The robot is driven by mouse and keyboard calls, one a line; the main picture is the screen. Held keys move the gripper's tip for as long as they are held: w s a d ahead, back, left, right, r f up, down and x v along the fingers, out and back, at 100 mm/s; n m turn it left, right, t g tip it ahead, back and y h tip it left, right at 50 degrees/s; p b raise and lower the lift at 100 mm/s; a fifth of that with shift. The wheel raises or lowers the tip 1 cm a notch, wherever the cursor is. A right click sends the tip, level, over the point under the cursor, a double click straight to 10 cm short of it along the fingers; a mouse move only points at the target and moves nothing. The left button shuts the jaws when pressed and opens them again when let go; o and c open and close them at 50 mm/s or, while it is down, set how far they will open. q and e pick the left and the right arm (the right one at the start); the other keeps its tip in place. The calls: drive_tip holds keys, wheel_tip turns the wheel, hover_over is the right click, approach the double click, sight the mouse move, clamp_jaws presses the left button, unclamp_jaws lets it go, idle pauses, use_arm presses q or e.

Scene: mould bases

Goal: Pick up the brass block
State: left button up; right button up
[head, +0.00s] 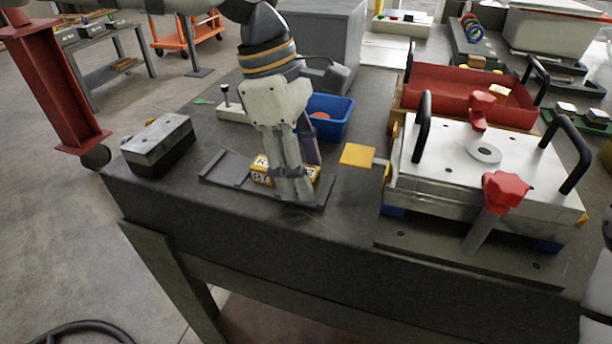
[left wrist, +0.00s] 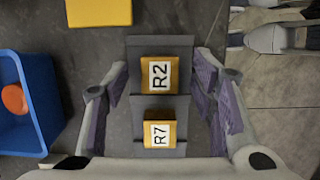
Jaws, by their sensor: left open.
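Two brass-yellow blocks with white labels sit in a dark slotted holder (left wrist: 160,104). In the left wrist view one block reads R2 (left wrist: 158,88) and the other R7 (left wrist: 160,141). In the head view the labelled blocks (head: 262,169) are partly hidden behind my left gripper (head: 293,193). My left gripper is open above the holder, with its purple-padded fingers on either side of the blocks in the left wrist view (left wrist: 161,78). I cannot tell if a finger touches anything. My right gripper is not in view.
A blue bin (head: 332,118) with an orange item stands behind the holder. A yellow plate (head: 357,155) lies to the right, beside a large metal mould base (head: 450,150) with black handles and red knobs. A grey steel block (head: 157,140) stands at left. A red tray (head: 450,88) is behind.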

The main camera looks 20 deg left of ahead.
use_arm(q)
clamp_jaws()
